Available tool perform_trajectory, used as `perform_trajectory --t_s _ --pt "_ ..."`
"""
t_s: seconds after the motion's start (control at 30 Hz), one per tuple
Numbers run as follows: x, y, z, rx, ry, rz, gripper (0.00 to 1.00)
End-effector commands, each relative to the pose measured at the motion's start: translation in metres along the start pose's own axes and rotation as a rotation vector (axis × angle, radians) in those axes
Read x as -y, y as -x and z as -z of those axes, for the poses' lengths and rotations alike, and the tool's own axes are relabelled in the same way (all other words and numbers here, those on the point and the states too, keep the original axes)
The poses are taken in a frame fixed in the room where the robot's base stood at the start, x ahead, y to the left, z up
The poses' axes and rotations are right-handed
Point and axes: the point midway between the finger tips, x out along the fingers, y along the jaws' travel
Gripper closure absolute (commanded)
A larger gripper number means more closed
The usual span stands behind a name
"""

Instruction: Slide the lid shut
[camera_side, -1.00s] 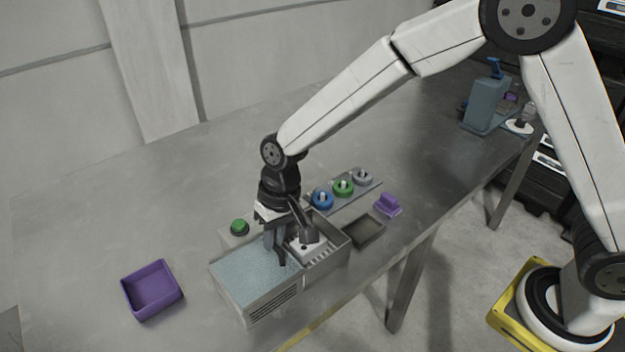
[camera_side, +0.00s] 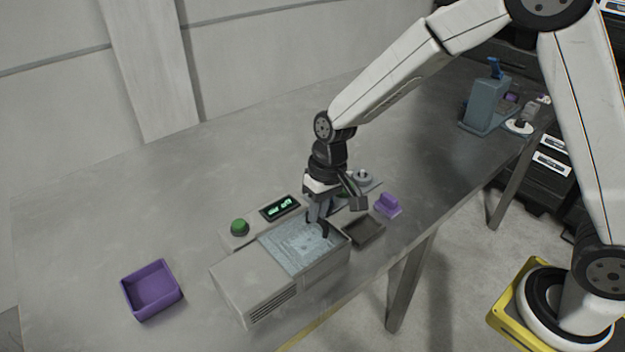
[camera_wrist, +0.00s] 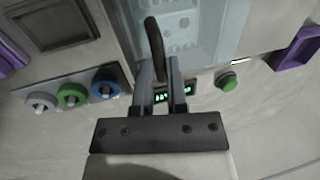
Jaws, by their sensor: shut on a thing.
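The washer (camera_side: 262,290) is a grey box on the metal table. Its pale, translucent blue lid (camera_side: 296,247) lies over the right part of the box, covering the bay. Faint shapes show through the lid. My gripper (camera_side: 322,228) is at the lid's right end, its fingers shut on the lid's dark handle. In the wrist view the dark handle (camera_wrist: 155,48) stands between the fingers, with the pale lid (camera_wrist: 200,30) beyond it. The fingers hide part of the handle, and I cannot tell if a gap is left at the lid's right edge.
A green button (camera_side: 240,227) and a lit display (camera_side: 281,208) sit behind the lid. A dark tray (camera_side: 363,231) and a purple block (camera_side: 388,205) are to the right. Round coloured pieces, including a blue one (camera_wrist: 105,84), stand close to my gripper. A purple bin (camera_side: 152,290) is at left.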

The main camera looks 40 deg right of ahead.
Motion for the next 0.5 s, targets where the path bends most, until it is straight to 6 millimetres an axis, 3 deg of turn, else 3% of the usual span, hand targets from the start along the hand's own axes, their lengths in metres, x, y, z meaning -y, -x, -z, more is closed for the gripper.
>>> perform_trajectory --t_s 0.2,0.5 --pt "-0.022 0.005 0.001 -0.006 0.0 0.0 1.0" --pt "-0.025 0.006 0.001 -0.005 0.001 -0.003 1.0"
